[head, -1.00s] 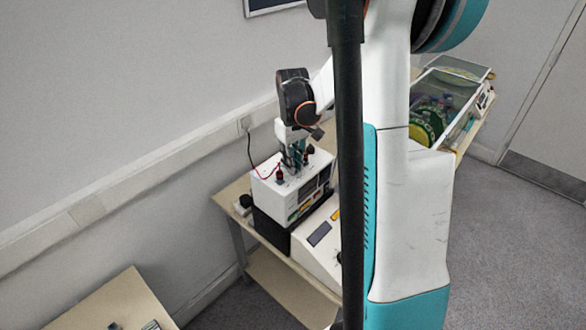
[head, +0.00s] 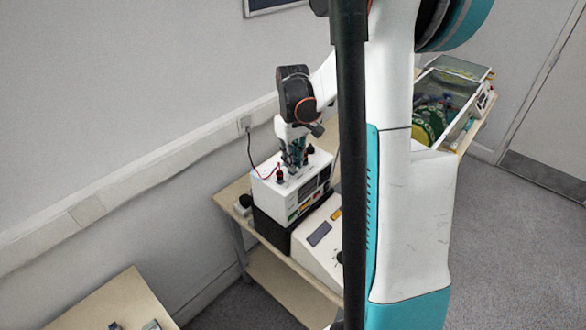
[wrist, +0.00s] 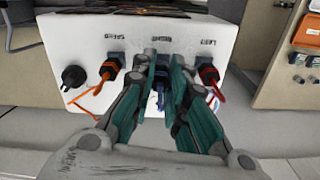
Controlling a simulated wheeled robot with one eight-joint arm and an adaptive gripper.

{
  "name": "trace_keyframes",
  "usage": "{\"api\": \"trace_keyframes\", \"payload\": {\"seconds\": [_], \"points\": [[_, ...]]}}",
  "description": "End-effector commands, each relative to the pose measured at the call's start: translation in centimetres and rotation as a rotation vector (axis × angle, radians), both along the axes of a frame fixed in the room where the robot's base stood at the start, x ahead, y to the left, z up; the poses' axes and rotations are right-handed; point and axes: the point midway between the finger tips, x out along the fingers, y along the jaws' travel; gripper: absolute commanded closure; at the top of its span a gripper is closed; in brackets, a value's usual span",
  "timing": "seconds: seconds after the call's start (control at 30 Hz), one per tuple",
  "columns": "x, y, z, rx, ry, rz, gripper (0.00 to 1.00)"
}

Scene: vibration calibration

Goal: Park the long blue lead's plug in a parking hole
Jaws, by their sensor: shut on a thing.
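My gripper (wrist: 160,100) has teal fingers pointing at a white instrument box (wrist: 60,40). They are shut on a blue plug (wrist: 159,86) at the middle socket. The fingers hide most of the plug, so I cannot tell whether it is seated or just held there. An orange plug (wrist: 110,69) is to its left and a red plug (wrist: 208,74) to its right, both at sockets. In the head view, my gripper (head: 295,160) is down at the top of the box (head: 285,196). No parking hole can be made out clearly.
A black round plug or knob (wrist: 73,77) is at the box's left. A sloped white console (head: 318,245) stands beside the box on the wooden table (head: 236,193). A wall lies close behind.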

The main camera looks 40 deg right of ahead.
Motion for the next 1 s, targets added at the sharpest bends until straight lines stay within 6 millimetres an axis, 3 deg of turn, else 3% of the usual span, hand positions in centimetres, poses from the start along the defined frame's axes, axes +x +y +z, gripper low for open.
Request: {"api": "trace_keyframes", "payload": {"seconds": [0.8,1.0], "points": [[0.0,0.0,3.4,0.0,0.0,0.0,1.0],[0.0,0.0,3.5,0.0,0.0,0.0,1.0]]}}
